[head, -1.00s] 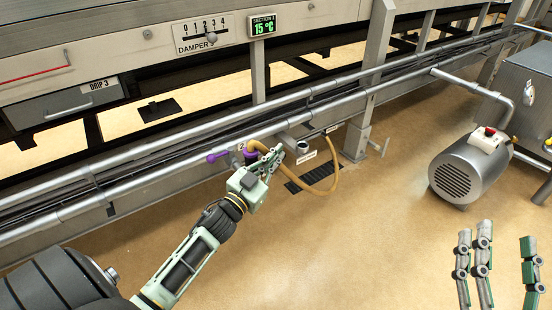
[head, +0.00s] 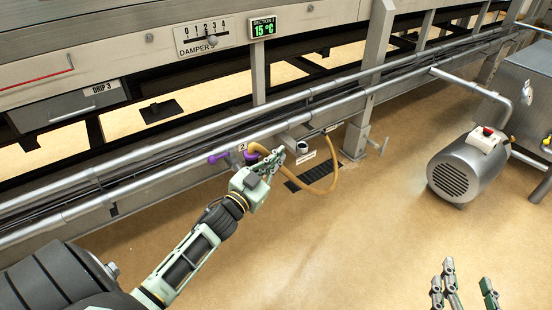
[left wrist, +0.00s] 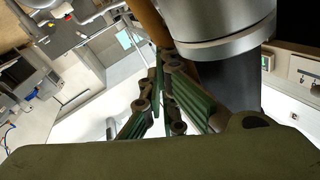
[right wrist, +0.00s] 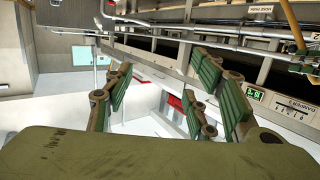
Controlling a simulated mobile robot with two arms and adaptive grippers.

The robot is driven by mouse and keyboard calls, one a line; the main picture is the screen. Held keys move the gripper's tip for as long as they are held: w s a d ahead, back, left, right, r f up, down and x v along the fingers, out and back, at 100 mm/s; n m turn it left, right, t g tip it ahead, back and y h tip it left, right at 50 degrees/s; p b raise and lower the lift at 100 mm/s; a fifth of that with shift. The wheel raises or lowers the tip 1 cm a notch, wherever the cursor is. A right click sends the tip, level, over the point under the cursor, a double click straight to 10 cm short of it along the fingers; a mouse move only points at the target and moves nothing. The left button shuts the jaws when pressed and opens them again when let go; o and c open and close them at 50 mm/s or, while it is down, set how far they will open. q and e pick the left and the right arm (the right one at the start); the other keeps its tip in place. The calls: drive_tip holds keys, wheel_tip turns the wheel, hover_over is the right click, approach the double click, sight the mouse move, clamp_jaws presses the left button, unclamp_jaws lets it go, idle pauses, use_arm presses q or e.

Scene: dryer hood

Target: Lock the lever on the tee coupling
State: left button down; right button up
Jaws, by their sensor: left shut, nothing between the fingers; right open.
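A purple lever (head: 218,157) sticks out to the left from beside the lower rail in the head view. Just right of it is a purple coupling part (head: 250,156) with a tan hose (head: 330,177) looping away; the rest of the coupling is partly hidden by my left gripper. My left gripper (head: 273,163) is shut and empty, close to the coupling and right of the lever. In the left wrist view its fingers (left wrist: 163,95) are together below a grey metal cylinder (left wrist: 218,22) and the tan hose (left wrist: 150,22). My right gripper (head: 462,290) is open and empty, far from the coupling.
Long metal rails (head: 150,165) run along the machine behind my left arm. A short open pipe end (head: 303,148) sits right of my left gripper. A grey motor (head: 468,168) stands on the floor at right. The floor between (head: 330,240) is clear.

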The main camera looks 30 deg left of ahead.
drive_tip(key=s+d+f+g+h+p, duration=0.25)
drive_tip(key=s+f+g, duration=0.35)
drive_tip(key=f, duration=0.3)
drive_tip(key=s+d+f+g+p, duration=0.2)
drive_tip(key=s+g, duration=0.1)
drive_tip(key=s, duration=0.3)
drive_tip(key=s+d+f+g+p, duration=0.1)
drive_tip(key=s+d+g+p, duration=0.15)
drive_tip(key=s, duration=0.35)
use_arm(q)
drive_tip(key=shift+w+d+f+m+g+p, duration=0.25)
drive_tip(key=shift+w+f+g+p, duration=0.35)
drive_tip(key=shift+p, duration=0.2)
drive_tip(key=shift+w+d+f+m+g+p, duration=0.2)
drive_tip(key=shift+w+f+g+p, duration=0.4)
drive_tip(key=shift+p, duration=0.2)
drive_tip(key=shift+w+d+f+m+g+p, duration=0.25)
drive_tip(key=shift+w+f+g+p, duration=0.3)
drive_tip(key=shift+p, duration=0.25)
use_arm(e)
wheel_tip(320, 180, down, 19)
drive_tip(key=g, duration=0.1)
drive_tip(key=shift+s+a+g+h, duration=0.15)
drive_tip(key=shift+a+g+h, duration=0.2)
drive_tip(key=shift+h, duration=0.1)
use_arm(q)
drive_tip(key=shift+f, duration=0.1)
use_arm(e)
drive_tip(key=shift+r, duration=0.25)
